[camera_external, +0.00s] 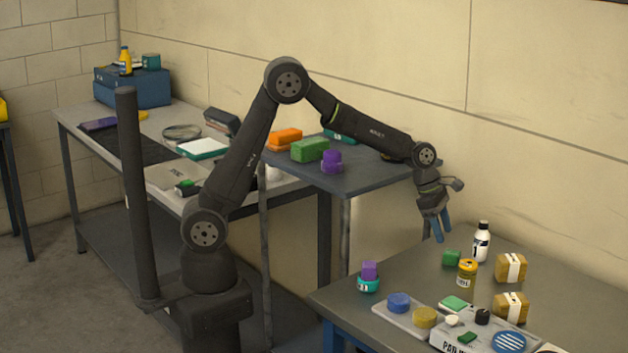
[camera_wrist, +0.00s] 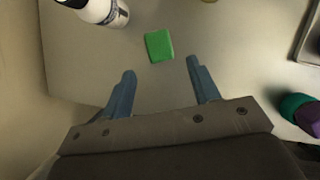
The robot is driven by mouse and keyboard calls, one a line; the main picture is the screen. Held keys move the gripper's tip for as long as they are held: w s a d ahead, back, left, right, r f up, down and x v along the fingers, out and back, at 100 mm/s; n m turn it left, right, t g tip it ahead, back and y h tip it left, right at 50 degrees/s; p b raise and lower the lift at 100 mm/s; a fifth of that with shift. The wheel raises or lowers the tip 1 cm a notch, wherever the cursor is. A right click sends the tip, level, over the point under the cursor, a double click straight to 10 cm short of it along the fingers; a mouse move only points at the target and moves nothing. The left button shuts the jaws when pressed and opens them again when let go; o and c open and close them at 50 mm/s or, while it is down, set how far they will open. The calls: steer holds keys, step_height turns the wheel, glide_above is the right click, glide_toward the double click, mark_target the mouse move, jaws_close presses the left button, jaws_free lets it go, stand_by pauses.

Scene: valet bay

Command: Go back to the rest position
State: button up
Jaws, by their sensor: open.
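My gripper (camera_external: 440,235) hangs fingers-down above the back left part of the right table (camera_external: 370,310). In the wrist view my gripper (camera_wrist: 161,72) has its two blue fingers apart, with nothing between them. A green block (camera_external: 451,258) stands on the table below and a little right of the fingers; in the wrist view this green block (camera_wrist: 158,46) lies just beyond the fingertips. A white bottle with a black cap (camera_external: 481,241) stands upright right of the gripper, and the bottle (camera_wrist: 104,10) shows at the wrist view's top left.
A yellow jar (camera_external: 467,274), two cardboard boxes (camera_external: 511,268), a teal jar with a purple piece on top (camera_external: 368,280) and a grey tray with discs (camera_external: 402,316) stand on the right table. The raised shelf (camera_external: 365,180) behind my forearm holds a green brick (camera_external: 309,150).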

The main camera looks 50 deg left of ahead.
mark_target(449, 251)
steer(key=w+v, duration=0.1)
steer(key=v, duration=0.4)
steer(key=x, duration=0.8)
steer(key=s+x, duration=0.1)
steer(key=x, duration=0.3)
step_height(449, 251, up, 5)
steer(key=shift+d+f, duration=0.1)
steer(key=shift+f, duration=0.15)
steer(key=s+d+r, duration=0.5)
steer(key=s+r, duration=0.2)
steer(key=s, duration=0.4)
steer(key=s+a+m+g, duration=0.2)
steer(key=s+a+m, duration=0.15)
steer(key=s, duration=1.25)
steer(key=shift+m, duration=0.45)
steer(key=w+a+f, duration=0.1)
steer(key=w+f, duration=0.1)
steer(key=w, duration=0.1)
steer(key=w+f, duration=0.3)
steer(key=w, duration=0.1)
steer(key=w+a+f, duration=0.1)
steer(key=w+f, duration=0.1)
steer(key=w, duration=0.1)
steer(key=shift+w+a+f, duration=0.15)
steer(key=shift+a+f, duration=0.15)
steer(key=shift+w+f, duration=0.2)
steer(key=shift+f, duration=0.75)
steer(key=shift+f+h, duration=0.3)
steer(key=shift+f, duration=0.45)
steer(key=shift+o, duration=0.3)
